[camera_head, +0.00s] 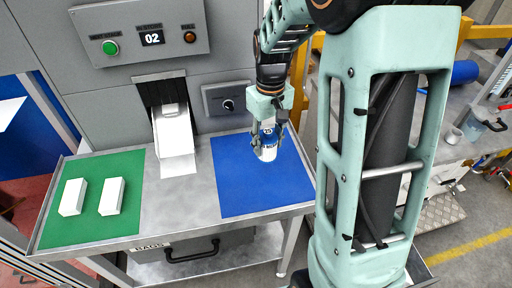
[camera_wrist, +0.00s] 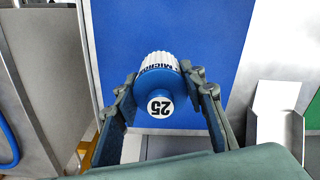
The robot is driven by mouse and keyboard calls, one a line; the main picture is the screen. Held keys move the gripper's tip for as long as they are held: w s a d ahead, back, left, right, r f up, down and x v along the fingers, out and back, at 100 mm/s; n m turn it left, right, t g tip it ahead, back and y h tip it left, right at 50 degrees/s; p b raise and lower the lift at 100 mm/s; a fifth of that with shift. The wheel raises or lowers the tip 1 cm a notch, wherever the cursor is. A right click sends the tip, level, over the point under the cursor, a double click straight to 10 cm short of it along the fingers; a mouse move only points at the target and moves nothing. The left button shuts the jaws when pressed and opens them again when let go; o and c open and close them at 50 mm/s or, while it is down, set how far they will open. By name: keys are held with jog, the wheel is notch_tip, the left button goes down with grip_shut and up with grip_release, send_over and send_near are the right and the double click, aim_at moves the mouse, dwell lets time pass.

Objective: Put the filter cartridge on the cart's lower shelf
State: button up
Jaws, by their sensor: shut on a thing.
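The filter cartridge (camera_head: 267,152) is a small white cylinder with a blue cap and band. In the wrist view the cartridge (camera_wrist: 159,72) shows its blue end with the number 25 and a ribbed white side. My gripper (camera_head: 266,128) is shut on the cap end, one finger on each side; the fingers also show in the wrist view (camera_wrist: 160,84). The cartridge is over the blue mat (camera_head: 235,195); I cannot tell whether it touches it. I cannot tell for sure which piece is the cart, and no lower shelf of it shows clearly.
Two white blocks (camera_head: 113,196) lie on the green mat (camera_head: 78,225) at the left. A white chute (camera_head: 173,135) comes down between the mats from the grey machine (camera_head: 100,77). A dark handled bin (camera_head: 190,255) sits under the bench. A bench (camera_head: 448,152) with a blue roll stands right.

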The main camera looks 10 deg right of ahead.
jog(key=w+f, duration=0.1)
jog(key=w+a+f+b, duration=0.1)
jog(key=f, duration=0.1)
jog(key=shift+a, duration=0.2)
jog(key=shift+w+a+f+b, duration=0.1)
jog(key=shift+f+b, duration=0.55)
jog(key=shift+f, duration=0.25)
jog(key=shift+w+a+f+b, duration=0.1)
jog(key=shift+f+b, duration=0.55)
jog(key=shift+f, duration=0.2)
jog(key=shift+f, duration=0.15)
jog(key=o, duration=1.2)
jog(key=shift+c, duration=0.2)
